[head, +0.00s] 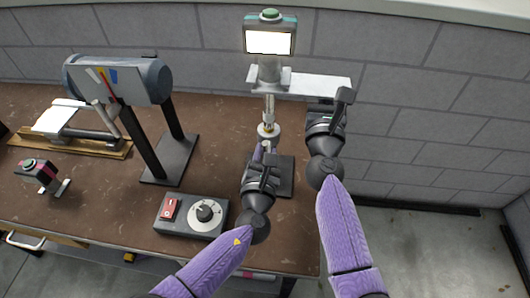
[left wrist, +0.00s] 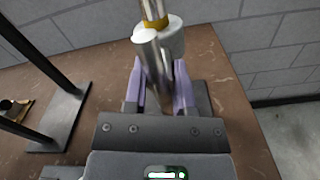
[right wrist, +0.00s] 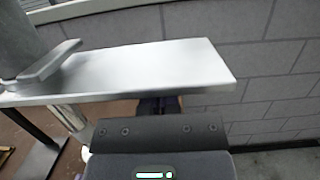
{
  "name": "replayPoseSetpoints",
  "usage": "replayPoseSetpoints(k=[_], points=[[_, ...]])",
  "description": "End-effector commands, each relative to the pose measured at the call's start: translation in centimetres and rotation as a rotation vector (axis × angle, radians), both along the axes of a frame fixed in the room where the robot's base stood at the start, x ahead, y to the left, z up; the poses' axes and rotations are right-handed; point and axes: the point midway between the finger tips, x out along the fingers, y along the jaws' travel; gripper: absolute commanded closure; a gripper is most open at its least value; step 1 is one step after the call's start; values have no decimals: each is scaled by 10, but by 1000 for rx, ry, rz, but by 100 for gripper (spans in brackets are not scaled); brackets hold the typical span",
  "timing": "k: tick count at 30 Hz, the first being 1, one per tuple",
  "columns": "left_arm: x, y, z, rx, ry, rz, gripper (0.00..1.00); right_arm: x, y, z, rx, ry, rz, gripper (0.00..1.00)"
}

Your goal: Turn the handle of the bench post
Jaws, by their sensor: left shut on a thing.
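The bench post (head: 268,105) stands near the back edge of the bench, with a screen and green button on its head. In the left wrist view its handle (left wrist: 152,55) is a shiny metal rod below a white collar with a gold band. My left gripper (head: 264,152) is shut on the handle, its purple fingers on either side of it. A flat metal plate (head: 315,84) juts right from the post. My right gripper (head: 341,103) is by the plate's right end; in the right wrist view the plate (right wrist: 150,68) partly hides its fingers, so its opening cannot be judged.
A control box (head: 190,215) with a red switch and dial sits at the front of the bench (head: 90,205). A grey cylinder on a stand (head: 118,80) is left of the post. A grey block wall (head: 400,110) rises close behind.

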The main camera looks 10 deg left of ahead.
Motion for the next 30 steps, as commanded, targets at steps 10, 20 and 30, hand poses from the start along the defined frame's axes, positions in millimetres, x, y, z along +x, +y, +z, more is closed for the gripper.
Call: replayPoseSetpoints(k=[10, 20, 30], points=[[-1, -1, -2, 154, 4, -4, 100, 0, 0, 2, 0, -4, 0, 100], [-1, 0, -1, 192, 2, -2, 100, 0, 0, 1, 0, -3, 0, 100], [0, 0, 0, 191, -1, -1, 51, 0, 0, 1, 0, -3, -1, 100]])
